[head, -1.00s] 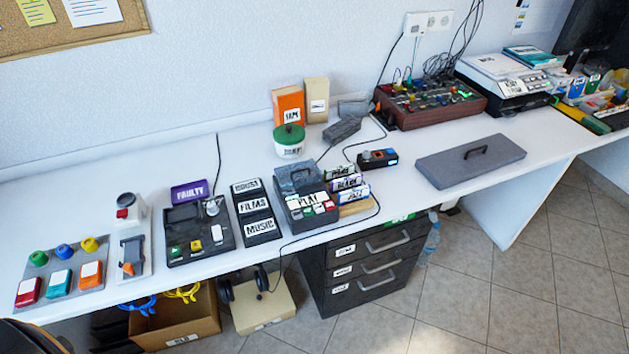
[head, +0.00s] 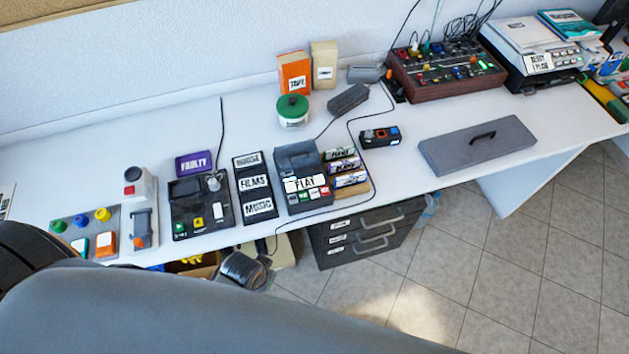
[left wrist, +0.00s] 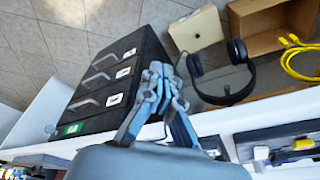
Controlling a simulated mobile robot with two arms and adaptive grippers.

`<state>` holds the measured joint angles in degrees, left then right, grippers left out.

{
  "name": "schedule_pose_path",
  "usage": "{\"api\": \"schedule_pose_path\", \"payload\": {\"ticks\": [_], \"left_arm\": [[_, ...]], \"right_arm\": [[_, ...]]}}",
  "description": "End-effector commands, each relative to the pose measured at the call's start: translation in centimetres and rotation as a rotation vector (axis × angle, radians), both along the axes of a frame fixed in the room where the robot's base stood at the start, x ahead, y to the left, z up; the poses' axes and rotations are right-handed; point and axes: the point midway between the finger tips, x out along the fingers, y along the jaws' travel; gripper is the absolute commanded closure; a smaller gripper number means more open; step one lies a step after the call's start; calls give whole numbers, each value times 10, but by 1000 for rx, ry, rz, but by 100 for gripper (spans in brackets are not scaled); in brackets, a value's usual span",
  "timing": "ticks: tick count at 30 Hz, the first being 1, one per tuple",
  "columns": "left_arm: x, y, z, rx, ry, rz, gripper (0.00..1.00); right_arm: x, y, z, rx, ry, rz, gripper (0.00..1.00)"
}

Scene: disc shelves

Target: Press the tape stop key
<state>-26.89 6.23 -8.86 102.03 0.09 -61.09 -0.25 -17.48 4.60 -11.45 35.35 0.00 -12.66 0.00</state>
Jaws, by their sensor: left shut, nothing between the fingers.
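The tape player (head: 297,163) stands on the white desk in the head view, a dark grey machine with a white PLAY label (head: 304,184). My left gripper (left wrist: 158,72) is shut and empty in the left wrist view, near the desk's front edge and apart from the player. In the head view my large grey arm crosses the bottom. My right gripper is not in view.
Left of the player are a label stand with FILMS and MUSIC (head: 255,182), a black device (head: 200,207) and a button panel (head: 76,243). A tape rack (head: 358,189) is at its right. Drawers (left wrist: 112,78) and headphones (left wrist: 223,80) are below the desk.

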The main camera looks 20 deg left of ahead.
Motion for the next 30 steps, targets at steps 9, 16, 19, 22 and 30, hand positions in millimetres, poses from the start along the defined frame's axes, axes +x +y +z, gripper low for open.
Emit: {"api": "schedule_pose_path", "payload": {"ticks": [9, 16, 19, 22, 30], "left_arm": [[43, -14, 165, -2, -127, -107, 100], [124, -50, 223, 43, -356, -440, 100], [165, -60, 216, 94, -458, -608, 100], [196, -60, 208, 145, -532, -727, 100], [231, -50, 198, 216, -611, -854, 100]], "right_arm": [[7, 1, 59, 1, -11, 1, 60], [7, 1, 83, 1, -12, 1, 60], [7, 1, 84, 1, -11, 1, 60], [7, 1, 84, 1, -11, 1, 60], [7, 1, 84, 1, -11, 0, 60]]}}
